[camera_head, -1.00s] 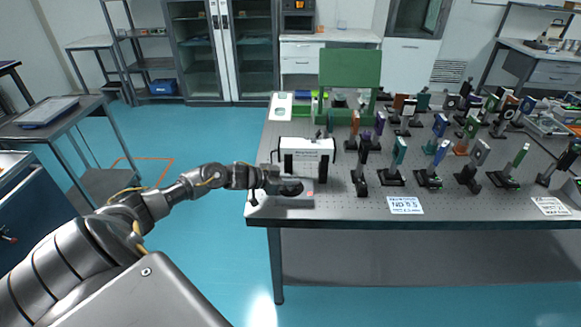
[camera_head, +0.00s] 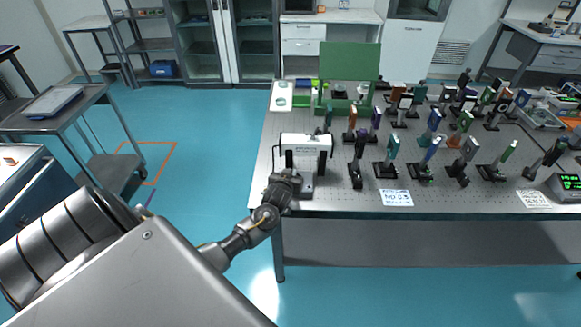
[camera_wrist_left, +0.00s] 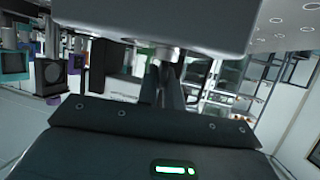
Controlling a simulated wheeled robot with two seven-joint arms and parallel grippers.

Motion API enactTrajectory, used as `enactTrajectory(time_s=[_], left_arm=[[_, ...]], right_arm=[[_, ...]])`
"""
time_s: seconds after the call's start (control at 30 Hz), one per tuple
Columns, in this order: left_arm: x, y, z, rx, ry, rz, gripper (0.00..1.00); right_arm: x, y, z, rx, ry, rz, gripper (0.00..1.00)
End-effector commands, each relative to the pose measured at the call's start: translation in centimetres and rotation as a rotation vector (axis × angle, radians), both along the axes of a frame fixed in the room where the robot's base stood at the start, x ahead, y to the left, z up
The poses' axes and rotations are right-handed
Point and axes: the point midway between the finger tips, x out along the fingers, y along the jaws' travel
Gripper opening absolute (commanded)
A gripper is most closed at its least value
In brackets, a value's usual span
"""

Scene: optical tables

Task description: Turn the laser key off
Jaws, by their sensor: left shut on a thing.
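The laser unit, a white box with black ends (camera_head: 305,143), stands at the left front of the optical table. My left gripper (camera_head: 289,177) is at its front, low down, and the arm hides part of that side. In the left wrist view a pale grey body (camera_wrist_left: 165,22) fills the top. A small metallic key-like piece (camera_wrist_left: 166,53) sticks down from it. The dark fingers (camera_wrist_left: 163,75) are closed together on this piece. The key's turn angle cannot be made out. My right gripper is not in view.
Several optic mounts on posts (camera_head: 392,155) stand right of the laser unit. A green panel (camera_head: 349,62) rises behind it. A label card (camera_head: 397,198) lies near the front edge. The table's bare front strip (camera_head: 340,200) is clear.

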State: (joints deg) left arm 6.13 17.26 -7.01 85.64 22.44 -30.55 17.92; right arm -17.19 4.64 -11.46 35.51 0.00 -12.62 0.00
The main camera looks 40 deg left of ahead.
Motion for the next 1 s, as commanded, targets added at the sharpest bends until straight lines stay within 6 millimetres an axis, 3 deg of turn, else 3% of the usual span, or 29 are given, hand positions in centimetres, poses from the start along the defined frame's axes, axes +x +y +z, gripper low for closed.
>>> enactTrajectory(time_s=[0.4,0.97,1.0], left_arm=[[0.03,-0.07,-0.06,0.0,0.001,0.196,0.0],[-0.04,0.12,-0.02,0.001,-0.002,0.23,0.0],[-0.04,0.13,-0.01,0.001,-0.002,0.23,0.09]], right_arm=[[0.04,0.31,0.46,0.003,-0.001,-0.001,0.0],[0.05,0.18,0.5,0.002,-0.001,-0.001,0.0],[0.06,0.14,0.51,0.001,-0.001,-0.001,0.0]])
